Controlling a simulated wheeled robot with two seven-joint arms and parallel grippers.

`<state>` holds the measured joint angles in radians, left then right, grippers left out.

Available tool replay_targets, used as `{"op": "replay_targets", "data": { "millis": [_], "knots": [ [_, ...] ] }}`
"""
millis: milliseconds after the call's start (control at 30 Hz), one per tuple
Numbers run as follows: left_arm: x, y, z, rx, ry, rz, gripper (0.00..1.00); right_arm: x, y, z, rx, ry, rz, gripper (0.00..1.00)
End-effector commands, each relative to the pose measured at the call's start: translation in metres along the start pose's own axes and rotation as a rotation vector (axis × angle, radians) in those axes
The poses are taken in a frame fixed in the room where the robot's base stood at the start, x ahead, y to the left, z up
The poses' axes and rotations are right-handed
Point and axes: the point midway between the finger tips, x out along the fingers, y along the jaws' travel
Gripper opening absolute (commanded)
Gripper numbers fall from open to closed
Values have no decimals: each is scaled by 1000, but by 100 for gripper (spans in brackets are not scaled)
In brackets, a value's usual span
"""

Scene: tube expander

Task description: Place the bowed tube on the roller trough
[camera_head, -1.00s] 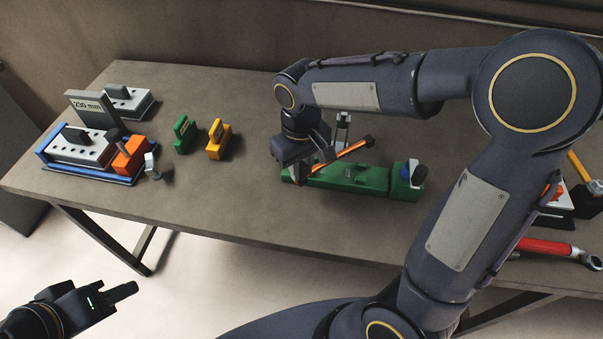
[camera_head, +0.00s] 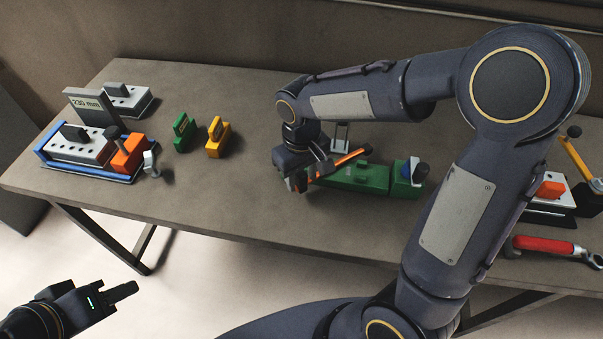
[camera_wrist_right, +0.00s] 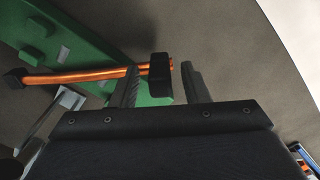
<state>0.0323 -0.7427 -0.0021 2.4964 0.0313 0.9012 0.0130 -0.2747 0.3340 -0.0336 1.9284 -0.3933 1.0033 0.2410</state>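The bowed tube (camera_head: 344,159) is a thin copper-orange rod with black ends. It slants over a long green fixture (camera_head: 375,177); whether it touches is unclear. I cannot tell which part is the roller trough. My right gripper (camera_head: 303,181) is at the tube's left end, over the fixture. In the right wrist view the right gripper (camera_wrist_right: 160,82) has its fingers apart. The near black end of the tube (camera_wrist_right: 92,74) shows between them with gaps on both sides. My left gripper (camera_head: 124,291) is low at the left, off the table; its finger gap is not clear.
A grey stand (camera_head: 341,132) is behind the green fixture. Green (camera_head: 184,133) and yellow (camera_head: 217,138) blocks stand on the table to the left. A blue-edged rack (camera_head: 85,150) with a 230 mm sign is farther left. A red-handled tool (camera_head: 543,246) lies at right. The front middle is clear.

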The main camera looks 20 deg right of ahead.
Motion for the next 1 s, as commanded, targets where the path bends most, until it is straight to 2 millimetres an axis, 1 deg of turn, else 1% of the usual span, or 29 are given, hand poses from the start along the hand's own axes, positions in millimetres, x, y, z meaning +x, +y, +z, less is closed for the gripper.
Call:
{"op": "replay_targets", "data": {
  "millis": [200, 300, 367, 467, 700, 800, 900, 1000],
  "knots": [
    [-1, 1, -1, 0, 0, 0, 36, -2, 0, 0, 0, 0, 0, 42],
    [-8, 4, -4, 0, 0, 0, 36, -12, 0, 0, 0, 1, 0, 42],
    [-5, 2, -3, 0, 0, 0, 36, -17, 0, -1, 1, 4, 0, 42],
    [-6, 3, -3, 0, 0, 0, 36, -37, 0, -1, 1, 7, 1, 42],
    [-9, 4, -4, 0, 0, 0, 36, -90, 0, -1, 0, 6, 0, 42],
    [-10, 4, -5, 0, 0, 0, 36, -107, 0, -1, -1, 4, 0, 42],
    [-10, 5, -5, 0, 0, 0, 36, -119, 0, -1, -1, 3, 0, 42],
    [-10, 5, -5, 0, 0, 0, 36, -125, 1, 2, 2, 4, -3, 42]
  ]
}}
